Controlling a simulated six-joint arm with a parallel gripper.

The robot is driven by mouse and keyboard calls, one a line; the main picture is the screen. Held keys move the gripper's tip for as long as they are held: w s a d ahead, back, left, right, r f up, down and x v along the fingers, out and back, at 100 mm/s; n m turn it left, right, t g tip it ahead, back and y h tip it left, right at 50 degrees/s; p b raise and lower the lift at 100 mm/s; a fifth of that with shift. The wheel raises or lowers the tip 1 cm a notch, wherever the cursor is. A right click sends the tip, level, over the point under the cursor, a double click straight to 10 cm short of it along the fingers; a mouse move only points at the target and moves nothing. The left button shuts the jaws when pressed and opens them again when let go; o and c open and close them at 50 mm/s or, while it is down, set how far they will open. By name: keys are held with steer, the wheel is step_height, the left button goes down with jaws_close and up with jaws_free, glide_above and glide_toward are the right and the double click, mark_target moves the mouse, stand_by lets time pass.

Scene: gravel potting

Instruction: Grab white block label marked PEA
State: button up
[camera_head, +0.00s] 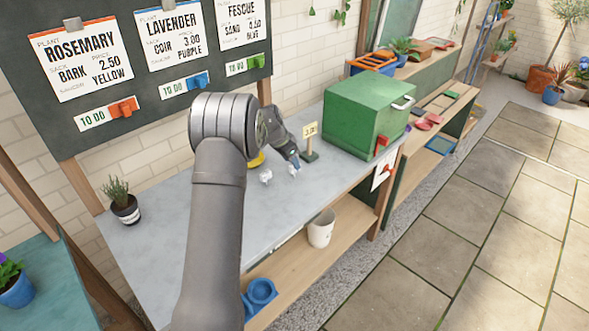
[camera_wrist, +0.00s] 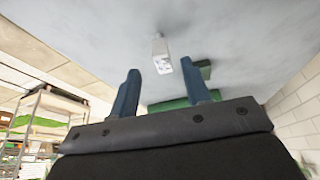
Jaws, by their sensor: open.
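In the wrist view a small white block (camera_wrist: 162,62) with dark marks on its near face lies on the grey bench top. The marks are too small to read, so I cannot confirm PEA. My gripper (camera_wrist: 160,67) is open, its two blue fingers either side of the block in the picture; whether the block is within their reach is unclear. In the head view my gripper (camera_head: 292,157) is low over the bench, partly hidden by my arm. Two small white things show there, one (camera_head: 266,177) to its left and one (camera_head: 293,170) just below its tips.
A small sign on a dark green base (camera_head: 309,156) stands just right of my gripper. A large green box (camera_head: 365,115) is beyond it. A potted plant (camera_head: 125,208) stands at the bench's left end. The bench top (camera_head: 160,255) is largely clear at the front left.

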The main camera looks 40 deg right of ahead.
mark_target(295, 171)
steer(key=x, duration=0.4)
steer(key=shift+w+f, duration=0.2)
steer(key=shift+f, duration=0.05)
jaws_close()
steer(key=shift+r, duration=0.15)
